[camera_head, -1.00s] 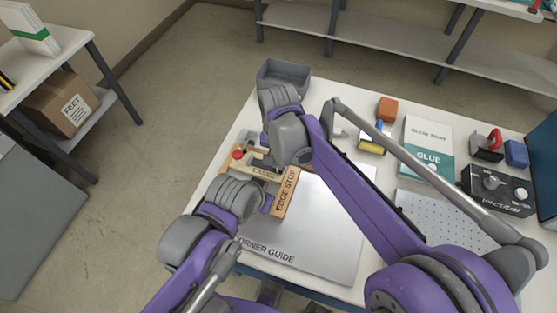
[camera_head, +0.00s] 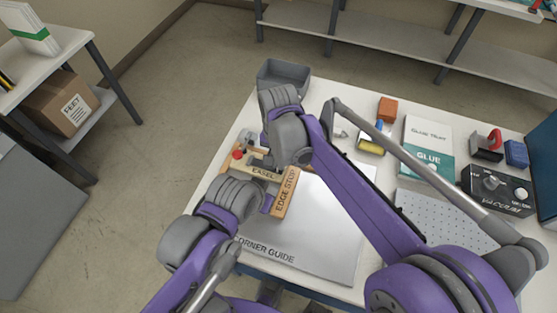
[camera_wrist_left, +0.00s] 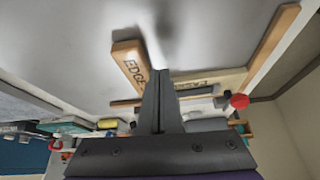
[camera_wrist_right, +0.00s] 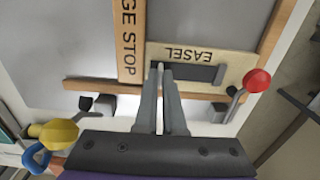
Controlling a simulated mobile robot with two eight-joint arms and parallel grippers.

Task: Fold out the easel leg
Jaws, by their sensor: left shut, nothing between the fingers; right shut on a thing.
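The pale wooden easel block (camera_head: 263,172), labelled EASEL, lies against the wooden edge stop (camera_head: 286,190). The block also shows in the right wrist view (camera_wrist_right: 228,60), with a dark grey leg (camera_wrist_right: 197,73) along its slot. My right gripper (camera_wrist_right: 167,68) is shut on the leg near its end by the edge stop. In the head view my right wrist hides most of this grip. My left gripper (camera_wrist_left: 160,75) is shut and empty, beside the edge stop (camera_wrist_left: 130,65). Its tips are mostly hidden in the head view.
A red-knobbed clamp (camera_wrist_right: 256,82) stands at the easel's outer end. The corner guide sheet (camera_head: 315,240) spreads in front. A grey bin (camera_head: 285,75) is behind. Glue box (camera_head: 428,145), vacuum unit (camera_head: 497,190) and perforated plate (camera_head: 440,220) fill the right side.

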